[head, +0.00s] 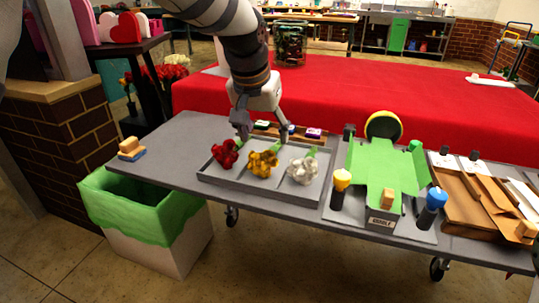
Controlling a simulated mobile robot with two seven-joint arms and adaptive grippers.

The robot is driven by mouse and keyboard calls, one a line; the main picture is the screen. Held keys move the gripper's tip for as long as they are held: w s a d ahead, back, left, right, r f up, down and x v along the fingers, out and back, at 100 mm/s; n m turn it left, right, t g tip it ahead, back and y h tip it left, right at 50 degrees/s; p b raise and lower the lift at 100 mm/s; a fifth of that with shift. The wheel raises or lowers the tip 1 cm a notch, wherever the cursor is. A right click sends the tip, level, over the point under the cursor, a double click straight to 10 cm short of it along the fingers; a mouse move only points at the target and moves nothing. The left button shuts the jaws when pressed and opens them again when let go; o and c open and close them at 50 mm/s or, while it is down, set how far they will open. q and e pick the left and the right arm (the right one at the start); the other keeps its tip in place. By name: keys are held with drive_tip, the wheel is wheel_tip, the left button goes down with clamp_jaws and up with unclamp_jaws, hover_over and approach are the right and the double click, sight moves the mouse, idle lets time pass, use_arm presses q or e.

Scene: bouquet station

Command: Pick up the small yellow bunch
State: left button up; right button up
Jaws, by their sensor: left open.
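The small yellow bunch (262,163) lies in the middle compartment of a grey tray (258,190) on the grey table. A red bunch (225,154) lies to its left and a white bunch (302,171) to its right, each in its own compartment. My left gripper (264,138) is open, fingers pointing down, over the back part of the tray. Its fingers are spread to either side of the yellow bunch's stem area, behind the yellow heads. Nothing shows between the fingers as held. Whether they touch anything is unclear. My right gripper is out of view.
To the right stand a green folding fixture (380,165), a yellow-capped bottle (340,188), a blue-capped bottle (431,208) and brown cardboard pieces (470,205). A sponge-like block (131,148) sits at the table's left end. A green-lined bin (150,240) stands below.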

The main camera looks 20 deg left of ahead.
sight(271, 150)
use_arm(q)
drive_tip(key=x, duration=0.7)
drive_tip(key=shift+w+d+f+b, duration=0.1)
drive_tip(key=shift+w+f+b, duration=0.05)
drive_tip(key=shift+f+b, duration=0.15)
drive_tip(key=shift+r, duration=0.2)
drive_tip(key=shift+c, duration=0.2)
clamp_jaws()
